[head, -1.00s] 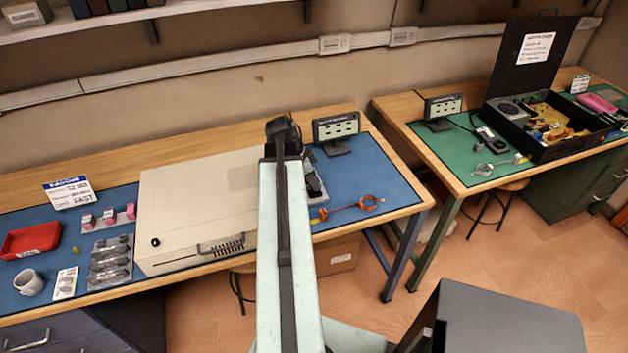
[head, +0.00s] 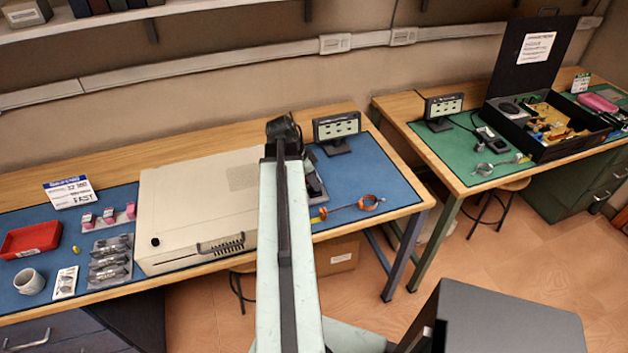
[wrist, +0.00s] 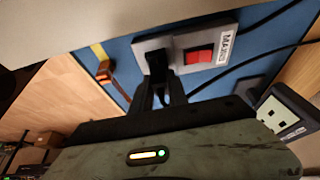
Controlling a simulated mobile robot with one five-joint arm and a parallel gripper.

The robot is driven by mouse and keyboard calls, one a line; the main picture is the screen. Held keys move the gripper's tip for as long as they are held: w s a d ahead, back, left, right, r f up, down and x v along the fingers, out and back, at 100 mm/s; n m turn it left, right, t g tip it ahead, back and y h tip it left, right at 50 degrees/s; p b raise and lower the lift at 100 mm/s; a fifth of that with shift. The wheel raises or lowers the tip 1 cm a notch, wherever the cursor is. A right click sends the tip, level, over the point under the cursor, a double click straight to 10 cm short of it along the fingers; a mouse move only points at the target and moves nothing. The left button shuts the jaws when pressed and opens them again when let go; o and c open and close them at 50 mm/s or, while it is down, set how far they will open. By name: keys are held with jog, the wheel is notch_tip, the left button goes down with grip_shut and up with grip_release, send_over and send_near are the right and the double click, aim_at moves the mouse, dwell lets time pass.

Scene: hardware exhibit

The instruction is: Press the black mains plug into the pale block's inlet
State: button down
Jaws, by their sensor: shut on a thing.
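The pale grey block (wrist: 185,54) lies on the blue mat in the wrist view, with a red switch (wrist: 198,56) and a MAINS label. My gripper (wrist: 157,84) is shut on the black mains plug (wrist: 156,62). The plug is at the left part of the block's face and covers the inlet there. I cannot tell how deep it sits, or whether it only touches. In the head view, the block (head: 315,187) shows only partly beside my arm, and my gripper and the plug are hidden.
A large beige case (head: 200,205) stands close left of the block. A small display (head: 337,126) stands behind. Black cables (wrist: 262,52) run right of the block. A green-topped bench (head: 460,165) stands farther right.

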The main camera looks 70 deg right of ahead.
jog(key=shift+f+b, duration=0.8)
jog(key=shift+f, duration=0.05)
dwell(0.8)
jog(key=c, duration=1.2)
grip_release()
jog(key=shift+a, duration=0.1)
jog(key=shift+c, duration=1.2)
jog(key=shift+r+p, duration=0.65)
notch_tip(320, 180, up, 6)
jog(key=p, duration=0.6)
